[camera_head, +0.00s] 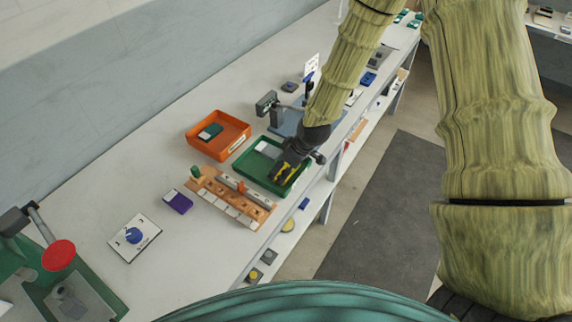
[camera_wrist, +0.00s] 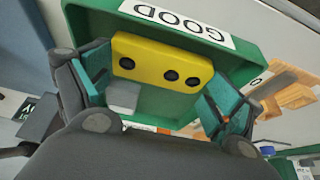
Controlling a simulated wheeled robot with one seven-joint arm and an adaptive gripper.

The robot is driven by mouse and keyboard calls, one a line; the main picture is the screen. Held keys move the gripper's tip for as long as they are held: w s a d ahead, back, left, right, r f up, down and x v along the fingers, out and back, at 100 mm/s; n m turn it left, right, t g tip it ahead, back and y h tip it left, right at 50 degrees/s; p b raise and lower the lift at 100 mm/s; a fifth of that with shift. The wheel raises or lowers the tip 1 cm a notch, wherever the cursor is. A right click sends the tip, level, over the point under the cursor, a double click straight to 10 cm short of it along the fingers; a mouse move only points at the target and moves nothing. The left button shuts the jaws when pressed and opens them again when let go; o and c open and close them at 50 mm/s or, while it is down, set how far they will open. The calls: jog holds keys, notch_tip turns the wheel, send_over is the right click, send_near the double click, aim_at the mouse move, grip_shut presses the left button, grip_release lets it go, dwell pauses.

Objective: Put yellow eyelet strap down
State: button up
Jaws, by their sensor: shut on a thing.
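My gripper (camera_wrist: 165,82) is shut on the yellow eyelet strap (camera_wrist: 160,63), with one teal-padded finger at each end. The strap is a yellow bar with three dark eyelets. In the head view, my gripper (camera_head: 287,174) points down at the green tray (camera_head: 242,173), and a bit of yellow shows between its fingers. In the wrist view, the strap lies over the tray (camera_wrist: 232,70), which has a white "GOOD" label (camera_wrist: 180,22). I cannot tell whether the strap touches the tray floor. A pale grey piece (camera_wrist: 123,97) lies in the tray beside the strap.
An orange tray (camera_head: 207,149) with a dark teal piece stands to the left. A wooden rack (camera_head: 232,203) with pale slots stands in front of the green tray. A blue press stand (camera_head: 285,122) is close behind. A purple piece (camera_head: 177,201) lies left of the rack.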

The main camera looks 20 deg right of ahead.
jog(key=shift+f, duration=0.2)
jog(key=o, duration=0.6)
jog(key=shift+b+v, duration=1.85)
jog(key=shift+v, duration=4.3)
